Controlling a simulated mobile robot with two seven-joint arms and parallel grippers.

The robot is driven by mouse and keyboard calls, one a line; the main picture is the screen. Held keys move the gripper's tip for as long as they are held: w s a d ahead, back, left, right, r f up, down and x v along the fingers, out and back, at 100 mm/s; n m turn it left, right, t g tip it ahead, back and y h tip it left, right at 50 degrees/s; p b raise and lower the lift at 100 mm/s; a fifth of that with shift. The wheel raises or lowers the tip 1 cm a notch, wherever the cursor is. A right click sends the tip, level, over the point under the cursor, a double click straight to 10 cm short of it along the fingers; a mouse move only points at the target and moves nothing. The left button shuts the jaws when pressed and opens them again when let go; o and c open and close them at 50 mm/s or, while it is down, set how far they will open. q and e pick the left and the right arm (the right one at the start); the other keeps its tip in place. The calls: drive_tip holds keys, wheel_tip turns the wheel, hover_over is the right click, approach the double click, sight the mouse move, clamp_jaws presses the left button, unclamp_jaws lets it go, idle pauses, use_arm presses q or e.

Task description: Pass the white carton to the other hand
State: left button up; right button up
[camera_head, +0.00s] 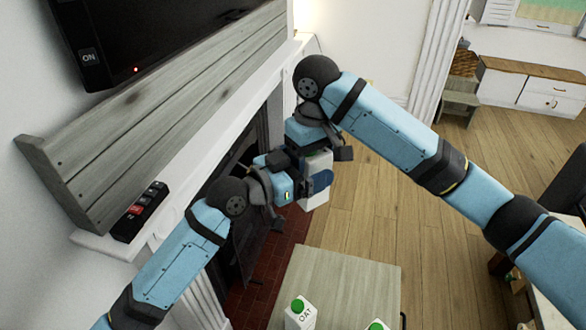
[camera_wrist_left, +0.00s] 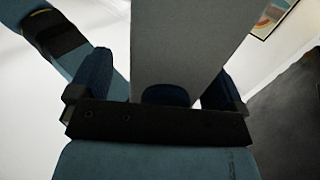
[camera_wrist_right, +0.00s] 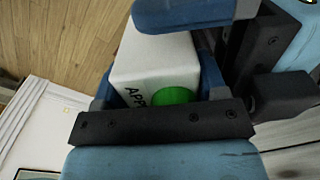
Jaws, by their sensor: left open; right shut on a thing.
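The white carton (camera_head: 318,163) is held up in the middle of the head view, in front of the fireplace. My right gripper (camera_head: 315,152) is shut on it from above. In the left wrist view the carton (camera_wrist_left: 185,45) stands between the two spread blue fingers. A blue finger of my left gripper (camera_wrist_right: 195,12) crosses the carton in the right wrist view.
A low table (camera_head: 340,275) below carries an OAT carton (camera_head: 300,314) and another green-capped carton (camera_head: 376,326). Open wooden floor (camera_head: 400,215) lies to the right.

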use_arm(q)
drive_tip(key=shift+d, duration=0.1)
drive_tip(key=c, duration=1.3)
drive_tip(key=shift+r, duration=0.1)
use_arm(e)
drive_tip(key=o, duration=1.3)
